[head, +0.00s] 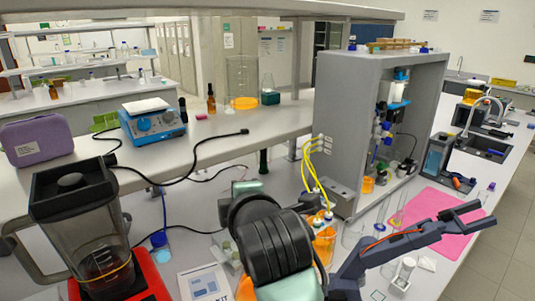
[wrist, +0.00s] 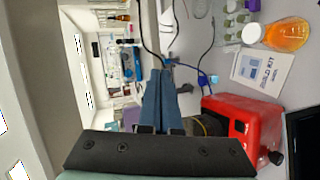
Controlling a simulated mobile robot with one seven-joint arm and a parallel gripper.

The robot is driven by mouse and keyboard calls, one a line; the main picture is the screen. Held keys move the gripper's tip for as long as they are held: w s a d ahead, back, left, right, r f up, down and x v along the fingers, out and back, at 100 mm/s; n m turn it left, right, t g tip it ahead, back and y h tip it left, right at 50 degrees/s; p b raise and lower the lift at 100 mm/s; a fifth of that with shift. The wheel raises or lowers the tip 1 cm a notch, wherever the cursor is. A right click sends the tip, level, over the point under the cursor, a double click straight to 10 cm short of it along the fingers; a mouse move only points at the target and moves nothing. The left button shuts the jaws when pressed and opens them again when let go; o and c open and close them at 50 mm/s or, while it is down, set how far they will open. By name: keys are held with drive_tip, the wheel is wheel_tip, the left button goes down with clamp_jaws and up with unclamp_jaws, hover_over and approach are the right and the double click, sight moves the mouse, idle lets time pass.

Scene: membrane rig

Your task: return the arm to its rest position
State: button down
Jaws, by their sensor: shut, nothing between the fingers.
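My gripper (wrist: 162,72) shows in the wrist view, its blue-grey fingers together and nothing between them. Its dark palm fills the lower part of that view. The fingers are in the air, with the bench and its things behind them. In the head view my black and mint arm (head: 268,236) rises from the bottom edge at the middle, in front of the bench.
A blender (head: 95,235) on a red base stands left of my arm; the red base (wrist: 245,130) also shows in the wrist view. A grey cabinet (head: 340,105) stands behind right.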

drive_tip(key=s+a+r+m+t+y, duration=0.1)
drive_tip(key=s+r+m+t, duration=0.15)
drive_tip(key=r, duration=0.35)
drive_tip(key=s+a+r+m+t, duration=0.1)
drive_tip(key=r+m+t, duration=0.15)
drive_tip(key=r, duration=0.35)
drive_tip(key=s+d+r+m+t+h, duration=0.2)
drive_tip(key=s+d+r+m+t, duration=0.1)
drive_tip(key=s+r+m, duration=0.4)
drive_tip(key=s+d+r+m+t+h+b, duration=0.1)
drive_tip(key=s+d+r+m+t+h, duration=0.1)
drive_tip(key=s+d+r+m+t, duration=0.2)
drive_tip(key=s+r+m+t, duration=0.2)
drive_tip(key=s+r+m, duration=0.2)
drive_tip(key=s+r, duration=0.1)
drive_tip(key=shift+s+d+r+m+h+b, duration=0.15)
drive_tip(key=shift+s+r+m+h+b, duration=0.2)
drive_tip(key=shift+s, duration=0.3)
